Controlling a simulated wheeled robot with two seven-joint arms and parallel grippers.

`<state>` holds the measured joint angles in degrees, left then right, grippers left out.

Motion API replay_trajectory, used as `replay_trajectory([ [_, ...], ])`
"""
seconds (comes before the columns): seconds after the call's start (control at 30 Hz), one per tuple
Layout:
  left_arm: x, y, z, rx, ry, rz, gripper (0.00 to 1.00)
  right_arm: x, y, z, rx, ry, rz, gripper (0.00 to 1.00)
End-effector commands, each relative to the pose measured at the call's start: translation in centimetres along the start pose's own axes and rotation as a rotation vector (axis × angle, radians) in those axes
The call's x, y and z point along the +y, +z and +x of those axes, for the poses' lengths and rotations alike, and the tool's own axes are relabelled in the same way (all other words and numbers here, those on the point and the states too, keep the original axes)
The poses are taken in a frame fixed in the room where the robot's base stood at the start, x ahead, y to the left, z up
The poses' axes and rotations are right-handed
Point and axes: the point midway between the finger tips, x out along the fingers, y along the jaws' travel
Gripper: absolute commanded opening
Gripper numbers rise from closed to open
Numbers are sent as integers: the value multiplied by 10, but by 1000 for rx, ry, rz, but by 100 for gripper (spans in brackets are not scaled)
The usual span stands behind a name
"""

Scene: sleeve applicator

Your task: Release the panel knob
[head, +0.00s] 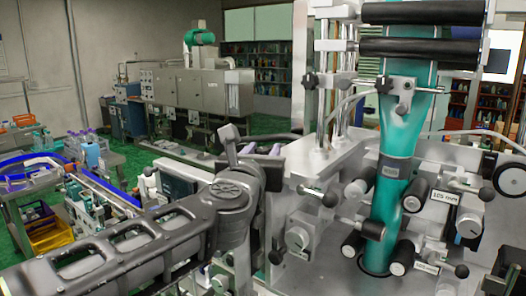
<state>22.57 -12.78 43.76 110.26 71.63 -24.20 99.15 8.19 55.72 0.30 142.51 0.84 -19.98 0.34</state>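I cannot tell which one the task means. My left arm comes in from the lower left. My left gripper (263,156) is at the panel's left edge, above and left of the silver knob and visibly apart from it. The gripper is seen from behind, with its fingers largely hidden, so its opening is unclear. My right gripper does not show.
A teal sleeve (401,150) runs down the machine between black rollers (420,50). Black-tipped levers (330,198) stick out from the panel. A blue-edged conveyor (90,185) is at the left, and a grey machine (195,92) stands behind on green floor.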

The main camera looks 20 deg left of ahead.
Motion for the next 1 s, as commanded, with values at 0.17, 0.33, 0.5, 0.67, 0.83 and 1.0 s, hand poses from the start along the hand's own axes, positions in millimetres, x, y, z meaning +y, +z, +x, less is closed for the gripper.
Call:
replay_trajectory([
  [0.17, 0, 0, 0, -1, 0, 0, 50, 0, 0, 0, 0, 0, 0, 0],
  [0.33, 0, 1, 0, -1, 0, 0, 50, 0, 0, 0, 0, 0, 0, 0],
  [0.5, 0, 1, -4, -3, 1, 2, 50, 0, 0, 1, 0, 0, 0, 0],
  [0.67, 0, 1, -19, -4, 1, 2, 50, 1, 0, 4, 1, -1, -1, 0],
  [0.83, 0, 2, -46, -5, 0, 3, 50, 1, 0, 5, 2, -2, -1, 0],
  [1.0, -1, 2, -70, -3, -1, 1, 50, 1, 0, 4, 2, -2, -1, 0],
])
